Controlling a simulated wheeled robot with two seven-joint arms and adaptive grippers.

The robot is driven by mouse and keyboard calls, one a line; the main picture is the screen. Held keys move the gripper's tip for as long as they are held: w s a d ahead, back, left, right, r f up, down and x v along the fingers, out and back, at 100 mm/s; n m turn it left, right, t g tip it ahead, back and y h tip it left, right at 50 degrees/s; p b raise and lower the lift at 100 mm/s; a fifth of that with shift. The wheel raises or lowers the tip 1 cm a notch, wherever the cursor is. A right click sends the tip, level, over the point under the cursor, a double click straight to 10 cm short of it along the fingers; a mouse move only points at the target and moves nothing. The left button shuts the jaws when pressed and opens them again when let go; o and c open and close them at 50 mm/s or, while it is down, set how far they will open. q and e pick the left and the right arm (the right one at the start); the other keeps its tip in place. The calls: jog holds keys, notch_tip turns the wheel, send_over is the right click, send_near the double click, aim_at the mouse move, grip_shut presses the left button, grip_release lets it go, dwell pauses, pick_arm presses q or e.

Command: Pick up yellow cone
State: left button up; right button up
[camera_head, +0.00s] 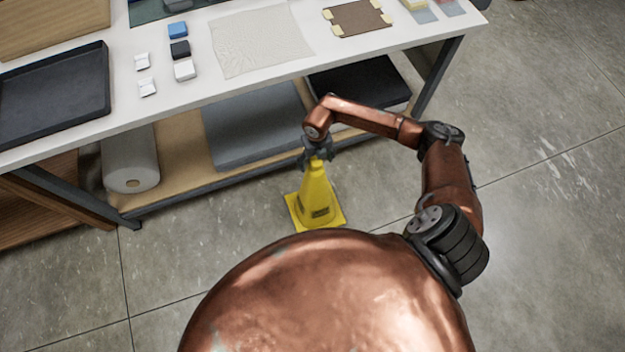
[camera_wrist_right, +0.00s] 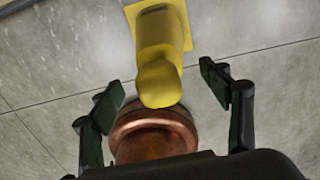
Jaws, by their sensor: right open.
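The yellow cone (camera_head: 314,196) stands upright on the floor in front of the workbench, on its square base. In the right wrist view the cone (camera_wrist_right: 160,60) shows from above, its rounded tip between and a little beyond my fingers. My right gripper (camera_head: 317,157) is at the top of the cone in the head view. In the wrist view its two fingers (camera_wrist_right: 164,100) are spread wide, with a gap on each side of the tip. The gripper hides the tip in the head view. My left gripper is not in view.
The white workbench (camera_head: 215,85) runs behind the cone, with a dark tray (camera_head: 55,95), small blocks and a cloth (camera_head: 262,40) on it. Its lower shelf (camera_head: 190,178) holds a white roll (camera_head: 130,160) and grey slabs. The concrete floor (camera_head: 540,200) to the right is clear.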

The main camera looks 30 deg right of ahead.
notch_tip(320, 180, down, 3)
jog(key=shift+s+d+r+b, duration=0.15)
jog(key=shift+b, duration=0.2)
jog(key=shift+a+f+b, duration=0.2)
jog(key=shift+f+b, duration=0.3)
jog(key=shift+f, duration=1.5)
jog(key=shift+w, duration=0.2)
jog(key=shift+r, duration=0.1)
jog(key=c, duration=0.7)
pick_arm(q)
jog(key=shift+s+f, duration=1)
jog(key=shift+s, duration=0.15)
pick_arm(e)
grip_shut()
jog(key=shift+r, duration=0.1)
